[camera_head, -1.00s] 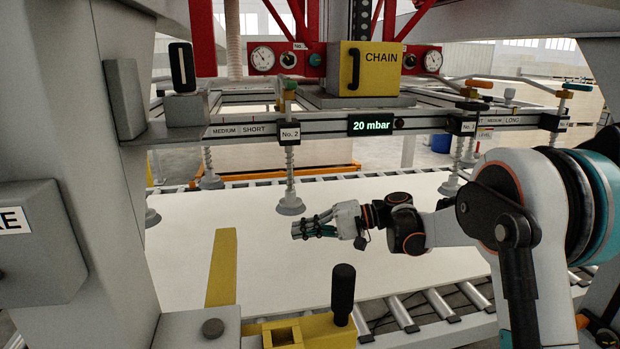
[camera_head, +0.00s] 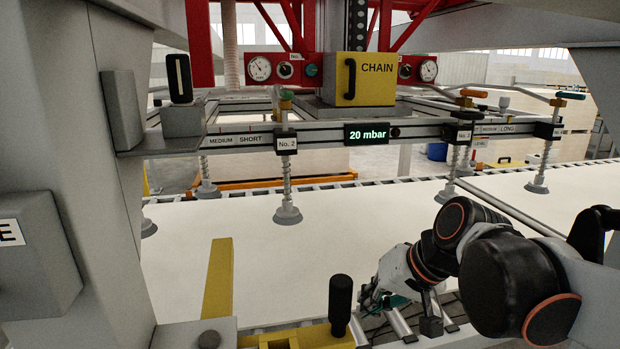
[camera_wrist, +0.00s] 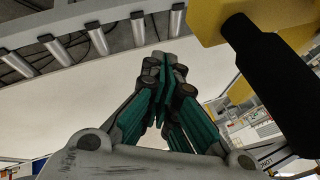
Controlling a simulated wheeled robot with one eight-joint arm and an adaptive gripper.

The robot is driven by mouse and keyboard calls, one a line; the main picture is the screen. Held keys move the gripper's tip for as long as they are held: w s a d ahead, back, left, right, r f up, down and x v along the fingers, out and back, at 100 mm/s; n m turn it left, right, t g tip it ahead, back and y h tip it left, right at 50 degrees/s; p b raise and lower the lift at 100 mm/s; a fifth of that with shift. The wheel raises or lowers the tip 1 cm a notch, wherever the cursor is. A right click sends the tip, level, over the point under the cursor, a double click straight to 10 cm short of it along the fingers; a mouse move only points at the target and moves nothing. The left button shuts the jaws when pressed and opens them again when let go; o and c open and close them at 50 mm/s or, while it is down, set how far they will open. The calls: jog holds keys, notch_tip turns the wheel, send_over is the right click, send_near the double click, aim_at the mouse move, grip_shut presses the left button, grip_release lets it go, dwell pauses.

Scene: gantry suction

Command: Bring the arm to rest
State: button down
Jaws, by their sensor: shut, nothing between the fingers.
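My gripper (camera_head: 372,302) is at the lower middle of the head view, low over the near edge of the white panel by the rollers. It is partly hidden behind the black handle and my own wrist. In the wrist view my gripper (camera_wrist: 166,60) shows its teal fingers closed together, with nothing between them. My arm is folded in from the lower right. The black handle (camera_head: 340,305) stands upright on a yellow block (camera_head: 300,335) just left of my gripper. The handle also shows large at the right of the wrist view (camera_wrist: 270,75).
The white panel (camera_head: 270,260) lies on the roller conveyor (camera_head: 400,325). Suction cups (camera_head: 287,215) hang from the beam reading 20 mbar (camera_head: 367,133). A yellow bar (camera_head: 218,275) lies left. A grey column (camera_head: 60,130) blocks the left side. Space above the panel's middle is open.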

jog(key=s+d+f+n+t+h, duration=0.1)
jog(key=s+d+f+h, duration=0.3)
jog(key=s+d, duration=0.5)
jog(key=shift+s+d+f+t+h, duration=0.25)
jog(key=shift+s+t+h, duration=0.15)
jog(key=shift+s+t, duration=0.5)
